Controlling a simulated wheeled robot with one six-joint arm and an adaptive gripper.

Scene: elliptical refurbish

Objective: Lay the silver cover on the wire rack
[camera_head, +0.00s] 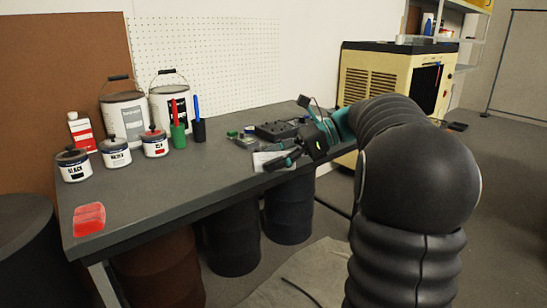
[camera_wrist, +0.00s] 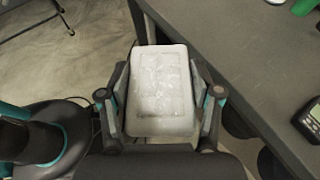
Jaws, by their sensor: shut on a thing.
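The silver cover (camera_wrist: 160,92) is a pale rectangular piece with a raised, embossed face. My gripper (camera_wrist: 160,78) is shut on its two long sides in the wrist view, and the cover's face is toward the camera. In the head view my gripper (camera_head: 290,158) is at the bench's right front edge, partly hidden by my arm. The pale cover (camera_head: 268,160) shows beside its fingers there. I cannot make out a wire rack in either view.
The dark bench (camera_head: 190,190) carries paint cans (camera_head: 125,117), a red piece (camera_head: 89,219) at its left end and a dark case (camera_head: 277,130) behind my gripper. Drums (camera_head: 232,240) stand below. A yellow cabinet (camera_head: 376,78) stands behind. The bench's middle front is clear.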

